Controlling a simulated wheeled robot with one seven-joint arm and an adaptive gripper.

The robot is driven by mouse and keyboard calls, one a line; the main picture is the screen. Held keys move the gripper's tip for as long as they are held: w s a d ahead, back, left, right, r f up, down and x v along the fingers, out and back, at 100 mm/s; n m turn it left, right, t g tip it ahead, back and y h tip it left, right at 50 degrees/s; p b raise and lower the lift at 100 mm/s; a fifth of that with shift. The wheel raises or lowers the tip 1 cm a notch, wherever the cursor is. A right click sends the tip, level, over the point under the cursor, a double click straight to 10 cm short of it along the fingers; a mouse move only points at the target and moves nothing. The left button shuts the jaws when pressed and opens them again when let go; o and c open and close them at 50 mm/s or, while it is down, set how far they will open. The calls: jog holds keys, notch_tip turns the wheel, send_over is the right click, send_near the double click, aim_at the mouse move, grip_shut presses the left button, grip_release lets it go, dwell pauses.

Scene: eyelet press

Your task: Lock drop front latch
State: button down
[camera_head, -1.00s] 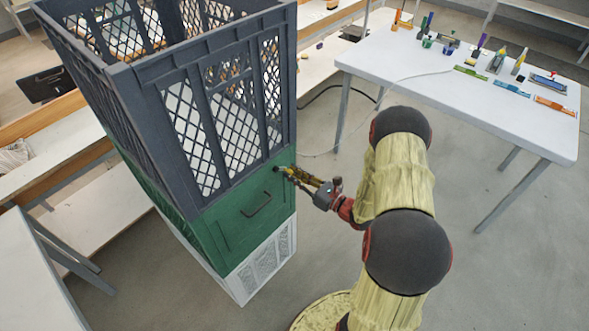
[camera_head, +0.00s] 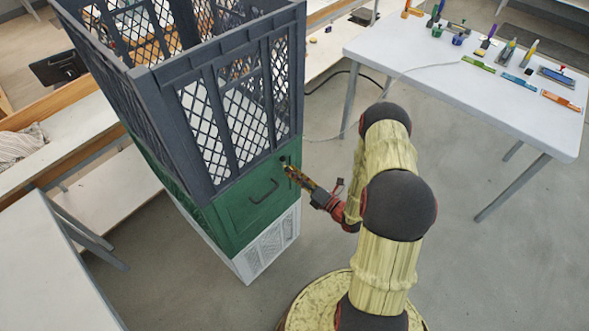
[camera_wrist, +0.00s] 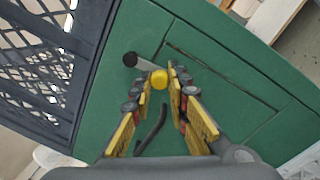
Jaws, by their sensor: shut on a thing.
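The latch is a short lever on the green drop front (camera_head: 240,217) of the bin, near its upper right corner. In the wrist view it has a dark round pivot (camera_wrist: 130,59), a grey bar and a yellow knob (camera_wrist: 159,79) at the end. My gripper (camera_wrist: 159,76) is shut on the yellow knob, one finger on each side. In the head view my gripper (camera_head: 289,170) is just below and right of the dark pivot (camera_head: 283,160). The fingers hide most of the lever there. The black drop-front handle (camera_head: 263,191) is below and left.
Dark mesh walls (camera_head: 230,120) rise above the green front, and a white vented base (camera_head: 270,245) is below. A white table (camera_head: 450,90) with several tools stands at the right. Another table (camera_head: 50,270) is at the left.

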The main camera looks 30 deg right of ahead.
jog(key=shift+a+m, duration=0.15)
jog(key=shift+m, duration=0.35)
jog(key=c, duration=1.7)
grip_release()
jog(key=shift+s, duration=0.1)
jog(key=v, duration=1.2)
jog(key=shift+a, duration=0.1)
